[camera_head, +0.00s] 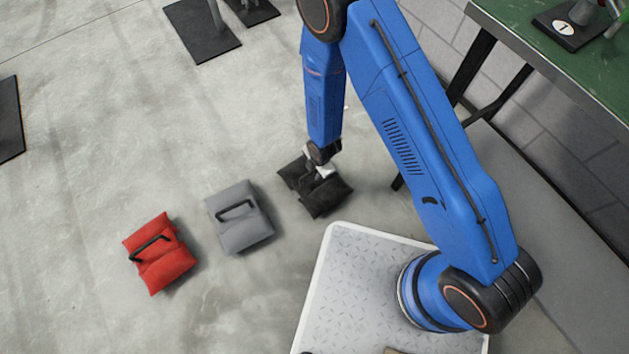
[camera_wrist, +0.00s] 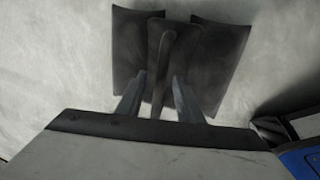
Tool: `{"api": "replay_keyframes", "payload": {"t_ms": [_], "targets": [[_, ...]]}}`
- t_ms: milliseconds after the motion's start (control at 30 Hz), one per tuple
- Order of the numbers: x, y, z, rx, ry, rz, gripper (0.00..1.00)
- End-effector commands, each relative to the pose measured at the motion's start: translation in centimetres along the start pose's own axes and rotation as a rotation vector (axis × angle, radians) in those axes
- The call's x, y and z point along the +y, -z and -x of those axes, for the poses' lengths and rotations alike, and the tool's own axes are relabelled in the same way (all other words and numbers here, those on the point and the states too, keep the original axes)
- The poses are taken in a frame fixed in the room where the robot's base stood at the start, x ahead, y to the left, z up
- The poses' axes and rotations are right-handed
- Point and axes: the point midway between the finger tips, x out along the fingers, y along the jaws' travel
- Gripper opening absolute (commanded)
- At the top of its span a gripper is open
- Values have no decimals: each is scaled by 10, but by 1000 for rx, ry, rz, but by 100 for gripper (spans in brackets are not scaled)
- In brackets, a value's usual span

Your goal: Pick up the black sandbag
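The black sandbag (camera_head: 328,198) lies on the concrete floor, right of the grey and red ones. My gripper (camera_head: 317,174) is directly over it and hides part of its middle. In the wrist view the black sandbag (camera_wrist: 222,55) shows two dark halves with a raised handle (camera_wrist: 163,65) between them. My gripper's two fingers (camera_wrist: 158,85) point at the bag, one on each side of the handle. A gap shows between the handle and each finger, so the gripper looks open. Whether the fingertips reach below the handle's top is hard to tell.
A grey sandbag (camera_head: 240,220) and a red sandbag (camera_head: 161,255) lie to the left, each with a black handle. My light platform (camera_head: 345,290) is close below the black bag. A green-topped table (camera_head: 545,35) stands at upper right. Dark plates (camera_head: 202,35) lie at the top.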

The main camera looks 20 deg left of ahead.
Motion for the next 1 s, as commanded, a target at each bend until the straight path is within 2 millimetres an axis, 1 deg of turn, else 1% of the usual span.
{"api": "replay_keyframes", "payload": {"t_ms": [100, 367, 400, 467, 500, 1000], "targets": [[0, 0, -6, 0, 0, 0, 33], [0, 0, -7, 0, -1, 0, 33], [0, 0, -7, 0, -1, 0, 24], [0, 0, -7, 0, -1, 0, 10], [0, 0, -7, 0, -1, 0, 0], [0, 0, -7, 0, 0, 0, 0]]}}
